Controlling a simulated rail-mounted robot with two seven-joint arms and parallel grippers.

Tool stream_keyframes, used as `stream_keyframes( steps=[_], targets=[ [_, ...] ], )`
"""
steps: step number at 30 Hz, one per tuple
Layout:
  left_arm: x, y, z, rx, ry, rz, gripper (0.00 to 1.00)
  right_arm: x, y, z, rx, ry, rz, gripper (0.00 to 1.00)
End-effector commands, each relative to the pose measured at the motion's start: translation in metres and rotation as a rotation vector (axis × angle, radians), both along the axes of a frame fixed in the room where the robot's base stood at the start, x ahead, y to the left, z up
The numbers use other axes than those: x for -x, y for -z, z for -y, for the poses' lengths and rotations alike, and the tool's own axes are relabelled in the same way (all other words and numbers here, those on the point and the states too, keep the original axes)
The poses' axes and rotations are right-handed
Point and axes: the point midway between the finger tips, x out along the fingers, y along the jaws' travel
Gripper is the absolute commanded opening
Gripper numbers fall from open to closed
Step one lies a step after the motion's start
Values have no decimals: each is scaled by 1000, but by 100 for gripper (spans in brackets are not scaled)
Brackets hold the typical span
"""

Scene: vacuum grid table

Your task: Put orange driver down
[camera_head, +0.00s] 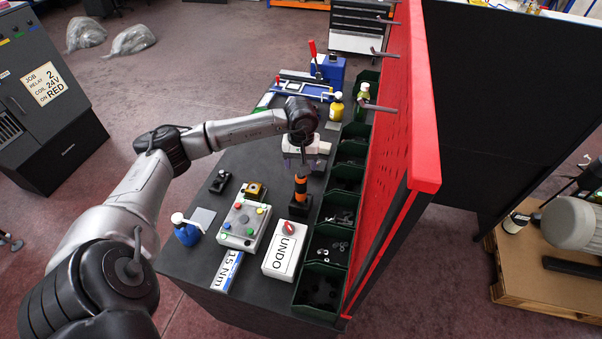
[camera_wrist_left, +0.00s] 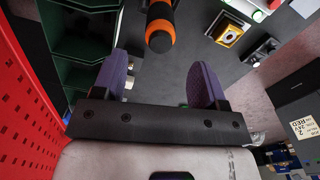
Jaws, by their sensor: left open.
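The orange driver (camera_head: 301,188), orange with black bands, stands upright at a black holder (camera_head: 299,207) on the dark table. Whether it is fully seated there I cannot tell. My left gripper (camera_head: 303,164) is open just above and behind it, its purple fingers apart. In the left wrist view the driver's black and orange end (camera_wrist_left: 160,30) shows beyond the open fingertips (camera_wrist_left: 160,75), with nothing between the fingers. Its lower part is cut off there. My right gripper is not in view.
Green bins (camera_head: 322,244) line the red pegboard (camera_head: 397,110) on the right. A blue-white bottle (camera_head: 186,231) stands at the left edge.

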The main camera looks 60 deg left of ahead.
Motion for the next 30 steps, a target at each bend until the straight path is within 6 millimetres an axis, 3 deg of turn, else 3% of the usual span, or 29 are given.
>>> stream_keyframes(
  steps=[4, 10, 27, 30],
  targets=[
    [0, -21, 0, -1, -1, 3, 66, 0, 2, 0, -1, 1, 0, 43],
    [0, -35, 0, 0, -1, 1, 66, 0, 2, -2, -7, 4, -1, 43],
    [0, -37, 0, 0, -1, 0, 66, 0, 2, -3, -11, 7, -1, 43],
    [-2, -33, 8, 27, -1, 12, 66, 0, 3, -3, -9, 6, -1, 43]
  ],
)
